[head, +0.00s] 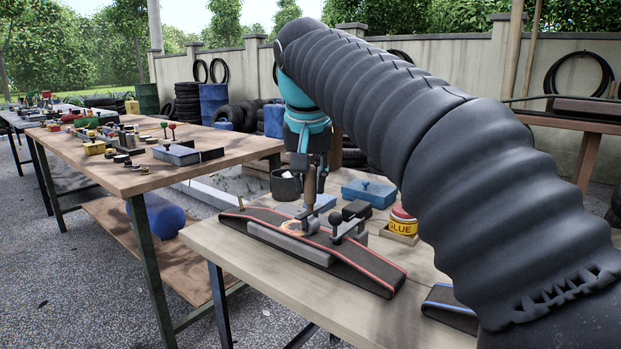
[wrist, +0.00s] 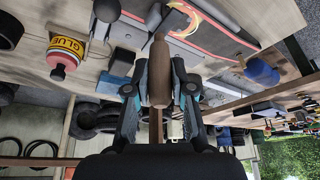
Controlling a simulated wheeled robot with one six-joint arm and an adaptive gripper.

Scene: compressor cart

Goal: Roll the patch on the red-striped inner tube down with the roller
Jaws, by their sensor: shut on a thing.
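The red-striped inner tube (head: 370,270) is black and lies draped over a grey block (head: 290,243) on the near table. A pale, orange-edged ring (head: 294,228) marks the patch area on its top; it also shows in the wrist view (wrist: 186,20). The patch itself is hard to make out. My gripper (head: 309,165) is above the tube, shut on the brown wooden handle of the roller (head: 309,188). The roller points down, its wheel end at the right side of the ring. I cannot tell whether the wheel touches. In the wrist view the handle (wrist: 158,70) sits between both fingers.
A clamp with a black knob (head: 337,220) stands close right of the roller. A glue can (head: 402,222), blue box (head: 370,193) and dark cup (head: 286,187) stand behind. A blue-striped tube (head: 450,304) lies right. The table's front left is clear.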

